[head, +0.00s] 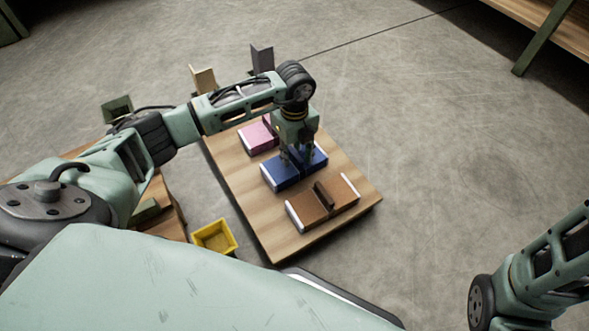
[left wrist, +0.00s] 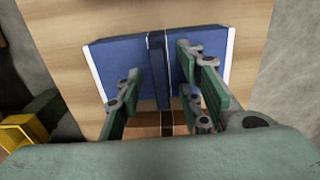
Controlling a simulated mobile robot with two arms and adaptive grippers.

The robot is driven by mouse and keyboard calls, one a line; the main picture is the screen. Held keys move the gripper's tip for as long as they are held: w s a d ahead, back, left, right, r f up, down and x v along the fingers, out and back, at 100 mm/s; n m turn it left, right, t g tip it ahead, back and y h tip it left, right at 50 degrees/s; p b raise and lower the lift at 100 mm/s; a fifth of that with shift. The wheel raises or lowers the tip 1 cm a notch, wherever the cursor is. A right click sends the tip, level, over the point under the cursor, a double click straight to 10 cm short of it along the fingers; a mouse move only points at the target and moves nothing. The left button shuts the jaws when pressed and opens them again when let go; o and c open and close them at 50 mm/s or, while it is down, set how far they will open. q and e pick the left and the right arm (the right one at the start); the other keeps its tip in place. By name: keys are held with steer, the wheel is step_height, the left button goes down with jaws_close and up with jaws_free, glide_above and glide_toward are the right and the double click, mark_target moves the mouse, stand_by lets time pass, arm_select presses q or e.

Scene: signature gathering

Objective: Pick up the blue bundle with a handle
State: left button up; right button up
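The blue bundle (head: 281,179) lies on the wooden table between a pink bundle (head: 258,139) and a brown bundle (head: 318,211). In the left wrist view the blue bundle (left wrist: 115,62) has white edges at both sides, and its dark blue upright handle (left wrist: 157,75) runs across its middle. My left gripper (head: 297,160) points down over the blue bundle. In the left wrist view the fingers of my left gripper (left wrist: 160,62) are apart, one on each side of the handle, with gaps showing. Of my right arm only links show at the lower right; its gripper is out of view.
The wooden table (head: 354,222) has bare board around the bundles. A yellow bin (head: 214,237) stands on the floor by its left side. Upright panels (head: 262,59) stand at its far end. A shelf (head: 550,22) is at the upper right. The floor to the right is clear.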

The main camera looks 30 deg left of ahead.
arm_select(q)
steer(key=shift+f, duration=0.25)
steer(key=shift+c, duration=0.2)
jaws_close()
stand_by(0.4)
